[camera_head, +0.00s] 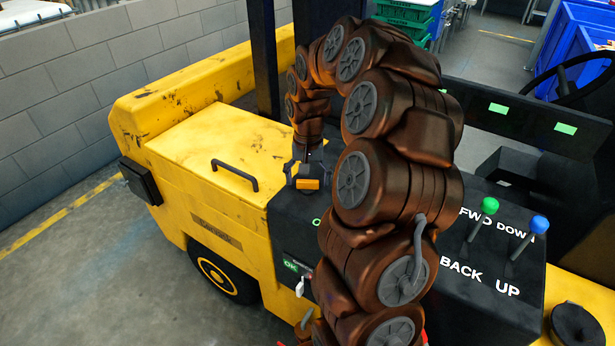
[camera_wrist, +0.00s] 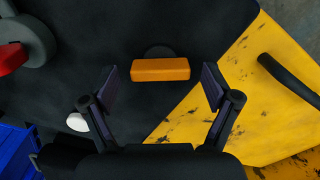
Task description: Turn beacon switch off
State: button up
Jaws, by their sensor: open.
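The beacon switch appears to be an orange block (camera_wrist: 160,70) on a dark round base on the black panel. It also shows in the head view (camera_head: 308,184), at the panel's far left end beside the yellow hood. My gripper (camera_wrist: 160,84) is open and empty, with one finger on each side of the orange block in the picture. In the head view my gripper (camera_head: 305,174) hangs from the arm right at the block. I cannot tell whether the fingers touch it. Which position the switch is in does not show clearly.
The yellow hood (camera_head: 225,150) has a black handle (camera_head: 235,174). A green lever (camera_head: 484,215) and a blue lever (camera_head: 531,234) stand at the right of the panel. My arm hides the panel's middle.

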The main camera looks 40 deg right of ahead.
jog(key=shift+c, duration=0.3)
jog(key=c, duration=1.1)
